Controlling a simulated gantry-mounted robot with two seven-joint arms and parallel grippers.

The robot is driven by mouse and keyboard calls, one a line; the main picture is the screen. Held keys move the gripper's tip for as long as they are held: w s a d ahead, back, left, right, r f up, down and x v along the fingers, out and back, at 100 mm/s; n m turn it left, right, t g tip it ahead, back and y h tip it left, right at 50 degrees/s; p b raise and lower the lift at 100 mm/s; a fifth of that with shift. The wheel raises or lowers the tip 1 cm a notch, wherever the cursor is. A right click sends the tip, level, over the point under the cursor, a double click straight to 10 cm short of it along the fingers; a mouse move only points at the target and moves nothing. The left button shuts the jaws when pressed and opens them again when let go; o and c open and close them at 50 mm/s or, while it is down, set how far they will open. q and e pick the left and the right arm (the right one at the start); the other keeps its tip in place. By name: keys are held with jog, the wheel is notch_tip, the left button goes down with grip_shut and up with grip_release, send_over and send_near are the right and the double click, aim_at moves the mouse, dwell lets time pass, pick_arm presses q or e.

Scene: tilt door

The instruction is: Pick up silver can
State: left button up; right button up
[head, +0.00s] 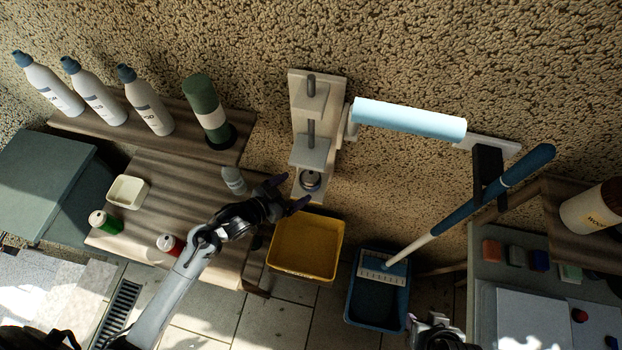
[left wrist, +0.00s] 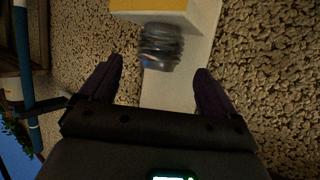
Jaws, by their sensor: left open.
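My left gripper (head: 287,192) is open and empty in front of the lower end of a wall-mounted fixture (head: 309,153). A small dark silver, ribbed can-like piece (head: 311,181) is at that lower end. In the left wrist view it (left wrist: 160,46) is below a yellowish block, ahead of and between the open fingers (left wrist: 158,82), not gripped. I cannot tell if it is a crushed can. A pale silver can-like cylinder (head: 233,180) stands on the wooden table, left of the gripper. Part of my right gripper (head: 436,331) shows at the bottom edge; its jaws are unclear.
A green can (head: 104,222), a red can (head: 171,245) and a white tray (head: 128,192) are on the table. Several bottles (head: 97,98) line the shelf.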

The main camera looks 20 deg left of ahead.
aim_at(303, 183)
pick_arm(q)
jog(key=shift+x, duration=3.1)
jog(key=shift+s, duration=0.1)
jog(key=c, duration=1.2)
